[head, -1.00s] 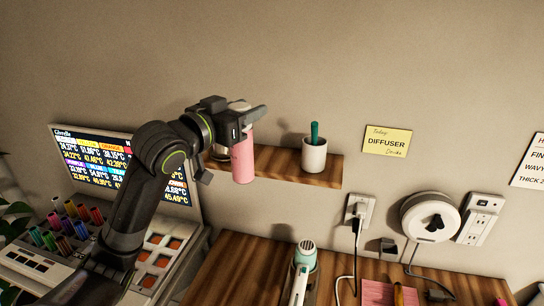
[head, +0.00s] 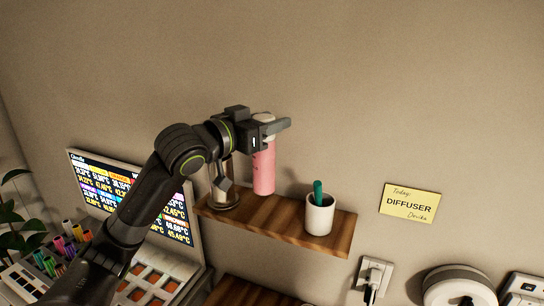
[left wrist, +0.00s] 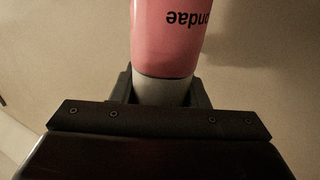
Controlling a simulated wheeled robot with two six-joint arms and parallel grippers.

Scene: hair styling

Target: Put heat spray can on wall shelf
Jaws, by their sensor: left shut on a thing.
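The pink heat spray can (head: 264,172) is upright in my left gripper (head: 268,124), which is shut on its pale top. Its base appears over the left half of the wooden wall shelf (head: 285,219); I cannot tell whether it touches the board. In the left wrist view the can (left wrist: 168,38) shows its pink body with dark lettering, and its pale top sits between the jaws (left wrist: 165,88). My right gripper is in neither view.
A white cup (head: 320,215) with a green item stands on the shelf's right part. A metallic round object (head: 224,196) stands at its left end, partly behind my arm. A yellow DIFFUSER note (head: 410,203) is on the wall at right.

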